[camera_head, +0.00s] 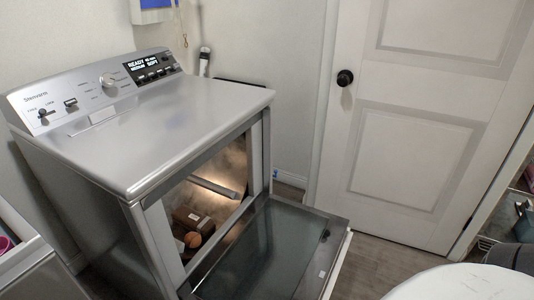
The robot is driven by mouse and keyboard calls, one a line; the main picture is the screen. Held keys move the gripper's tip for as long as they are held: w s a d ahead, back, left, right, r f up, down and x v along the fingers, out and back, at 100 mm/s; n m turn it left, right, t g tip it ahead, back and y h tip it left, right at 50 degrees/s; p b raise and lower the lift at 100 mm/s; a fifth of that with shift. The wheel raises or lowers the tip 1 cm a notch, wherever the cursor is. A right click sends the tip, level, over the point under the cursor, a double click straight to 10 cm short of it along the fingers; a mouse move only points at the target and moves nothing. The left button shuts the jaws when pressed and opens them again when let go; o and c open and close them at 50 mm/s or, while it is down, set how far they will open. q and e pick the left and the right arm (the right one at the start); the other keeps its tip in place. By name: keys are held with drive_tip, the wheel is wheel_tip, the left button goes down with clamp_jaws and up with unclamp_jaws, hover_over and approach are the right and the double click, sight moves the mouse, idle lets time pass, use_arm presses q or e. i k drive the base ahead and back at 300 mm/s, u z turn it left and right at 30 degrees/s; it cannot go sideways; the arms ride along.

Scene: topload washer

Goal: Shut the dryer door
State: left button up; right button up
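The silver dryer (140,140) stands at the left, with its control panel along the back of its top. The dryer door (270,255) is open and folded down from the bottom of the front opening. Its dark inner panel faces up and its free edge points to the right. The lit drum (225,170) shows through the opening, with a dark box-like thing (195,219) and a round orange-brown thing (193,239) inside. The near lower end of the door is cut off by the picture's edge. Neither of my grippers is in view.
A closed white room door (405,150) with a black knob (345,78) stands behind at the right. Bare wood floor (375,260) lies between it and the dryer door. Another appliance (30,265) is at the lower left. A white rounded surface, perhaps mine, fills the lower right corner.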

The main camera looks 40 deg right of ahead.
sight(283, 249)
drive_tip(key=k, duration=0.5)
drive_tip(key=z, duration=1.15)
drive_tip(key=i, duration=0.5)
drive_tip(key=z, duration=0.05)
